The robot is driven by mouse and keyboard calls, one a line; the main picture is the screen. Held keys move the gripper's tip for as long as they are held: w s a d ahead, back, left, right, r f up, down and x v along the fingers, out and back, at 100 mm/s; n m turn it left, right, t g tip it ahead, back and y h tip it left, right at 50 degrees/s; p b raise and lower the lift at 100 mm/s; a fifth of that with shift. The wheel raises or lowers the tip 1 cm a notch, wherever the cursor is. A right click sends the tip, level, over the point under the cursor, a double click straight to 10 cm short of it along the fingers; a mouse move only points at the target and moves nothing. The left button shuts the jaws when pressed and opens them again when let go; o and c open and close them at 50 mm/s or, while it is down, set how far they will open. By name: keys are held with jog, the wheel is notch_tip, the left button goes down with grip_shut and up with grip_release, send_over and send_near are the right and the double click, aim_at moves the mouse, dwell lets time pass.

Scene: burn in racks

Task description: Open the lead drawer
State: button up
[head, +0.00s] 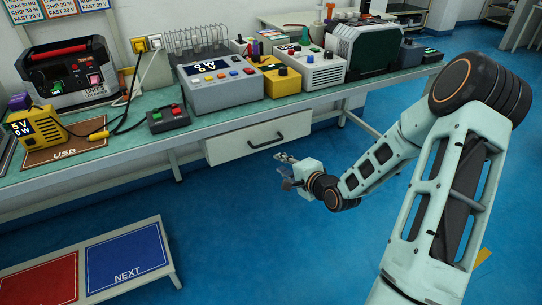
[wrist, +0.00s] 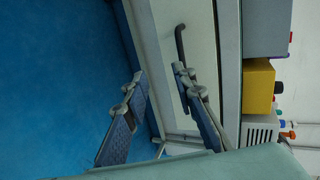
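The lead drawer (head: 235,148) is a pale front under the green-topped bench, and it looks shut. Its dark bar handle (head: 265,143) runs along the front. In the wrist view the drawer front (wrist: 202,70) stands on its side, with the handle (wrist: 181,42) partly behind the right finger. My gripper (head: 284,170) is in front of and below the drawer's right part. In the wrist view my gripper (wrist: 160,74) is open, with nothing between its fingers. The handle lies beyond the fingertips, toward the right finger; whether they touch is unclear.
The bench (head: 130,145) holds a grey power unit (head: 222,88), a yellow box (head: 281,80) and other devices. A low stand with red and blue mats (head: 126,259) is at the lower left. The blue floor before the drawer is clear.

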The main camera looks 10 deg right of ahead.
aim_at(267, 143)
jog(key=w+a+b, duration=0.1)
jog(key=w, duration=0.3)
jog(key=w+t+b, duration=0.1)
jog(key=w, duration=0.3)
jog(key=w+a+f+t+b, duration=0.1)
jog(key=w+b, duration=0.1)
jog(key=w, duration=0.2)
jog(key=shift+w+a+m, duration=0.35)
jog(key=shift+w+m, duration=0.05)
grip_shut()
